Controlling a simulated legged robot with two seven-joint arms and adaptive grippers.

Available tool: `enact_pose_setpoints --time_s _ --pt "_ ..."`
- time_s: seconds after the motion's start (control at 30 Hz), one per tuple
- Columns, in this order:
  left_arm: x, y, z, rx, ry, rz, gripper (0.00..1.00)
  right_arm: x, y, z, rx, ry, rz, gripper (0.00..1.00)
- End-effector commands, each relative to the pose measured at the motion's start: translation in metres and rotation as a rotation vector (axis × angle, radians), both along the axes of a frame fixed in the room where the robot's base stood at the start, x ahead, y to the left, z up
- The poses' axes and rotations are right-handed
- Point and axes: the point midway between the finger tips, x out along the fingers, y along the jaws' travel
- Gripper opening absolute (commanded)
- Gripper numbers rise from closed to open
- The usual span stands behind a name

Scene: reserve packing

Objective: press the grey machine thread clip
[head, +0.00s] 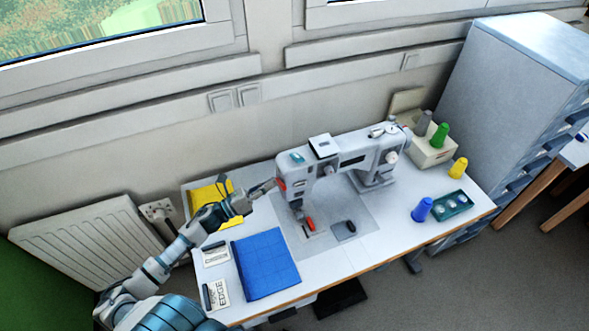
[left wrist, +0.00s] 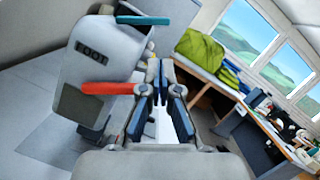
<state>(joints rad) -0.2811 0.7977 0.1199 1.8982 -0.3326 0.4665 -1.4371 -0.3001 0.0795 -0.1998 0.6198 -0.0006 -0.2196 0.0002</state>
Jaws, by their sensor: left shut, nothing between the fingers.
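The grey sewing machine (head: 345,160) stands on the white table. Its head end fills the left of the left wrist view (left wrist: 100,65), with a red lever (left wrist: 108,88) and a teal lever (left wrist: 143,20). I cannot clearly pick out the grey thread clip on it. My left gripper (head: 271,184) is shut and empty, close to the left end of the machine head by the red part (head: 282,184). In the left wrist view the fingers (left wrist: 162,90) are just right of the red lever; I cannot tell whether they touch the machine. My right gripper is not in view.
Blue cloth (head: 265,264) and yellow cloth (head: 207,197) lie on the table's left. A blue spool (head: 421,210), a teal tray (head: 453,203) and a yellow cone (head: 459,168) stand at right. The wall is behind, a grey cabinet (head: 500,85) at right.

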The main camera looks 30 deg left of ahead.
Motion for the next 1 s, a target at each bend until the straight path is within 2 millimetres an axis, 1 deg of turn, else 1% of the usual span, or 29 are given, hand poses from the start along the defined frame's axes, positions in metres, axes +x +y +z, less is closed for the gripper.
enact_pose_setpoints --time_s 0.03,0.3,0.5,0.7,1.0 --pt "0.006 -0.004 0.004 0.000 -0.004 -0.001 0.00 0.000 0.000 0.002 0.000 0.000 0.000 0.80" --pt "0.047 -0.030 0.017 0.000 -0.005 -0.001 0.00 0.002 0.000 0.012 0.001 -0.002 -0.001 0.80" --pt "0.068 -0.044 0.021 -0.001 -0.003 0.000 0.00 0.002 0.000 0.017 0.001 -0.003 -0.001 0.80" --pt "0.075 -0.048 0.020 0.000 -0.001 0.001 0.00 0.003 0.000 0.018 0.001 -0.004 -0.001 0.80" --pt "0.075 -0.048 0.020 -0.001 0.000 0.001 0.00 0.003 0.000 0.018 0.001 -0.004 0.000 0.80"
